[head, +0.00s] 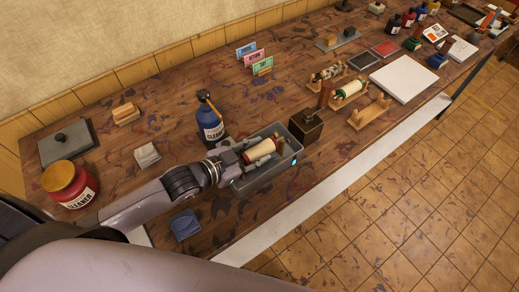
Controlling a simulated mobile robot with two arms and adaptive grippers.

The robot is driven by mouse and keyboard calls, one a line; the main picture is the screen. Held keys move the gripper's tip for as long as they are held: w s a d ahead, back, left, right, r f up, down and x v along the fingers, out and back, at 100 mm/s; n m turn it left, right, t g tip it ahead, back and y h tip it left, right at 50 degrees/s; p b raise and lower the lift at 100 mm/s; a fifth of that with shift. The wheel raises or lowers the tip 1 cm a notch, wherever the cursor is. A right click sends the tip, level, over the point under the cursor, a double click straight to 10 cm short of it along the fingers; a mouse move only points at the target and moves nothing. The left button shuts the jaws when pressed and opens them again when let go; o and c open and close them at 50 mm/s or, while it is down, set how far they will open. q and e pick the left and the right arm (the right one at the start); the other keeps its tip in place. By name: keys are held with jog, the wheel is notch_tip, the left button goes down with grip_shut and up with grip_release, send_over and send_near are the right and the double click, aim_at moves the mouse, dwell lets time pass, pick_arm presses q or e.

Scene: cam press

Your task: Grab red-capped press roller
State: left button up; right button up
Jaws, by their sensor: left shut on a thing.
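A cream press roller with a red end (259,149) is in the grey bin (293,160) on the workbench, tilted along it. My left gripper (246,157) reaches into the bin from the left and is shut on the roller. The fingers are small and partly hidden, so the exact grip is unclear. Two other rollers rest on wooden stands farther back: a dark-patterned one (325,74) and a cream one with green ends (349,89). My right gripper is not in view.
A blue cleaner bottle (211,125) stands just behind the bin, and a dark wooden block with a handle (306,126) stands to its right. An empty wooden stand (370,113) is farther right.

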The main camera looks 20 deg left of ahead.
pick_arm(q)
grip_shut()
jog(key=shift+r, duration=0.15)
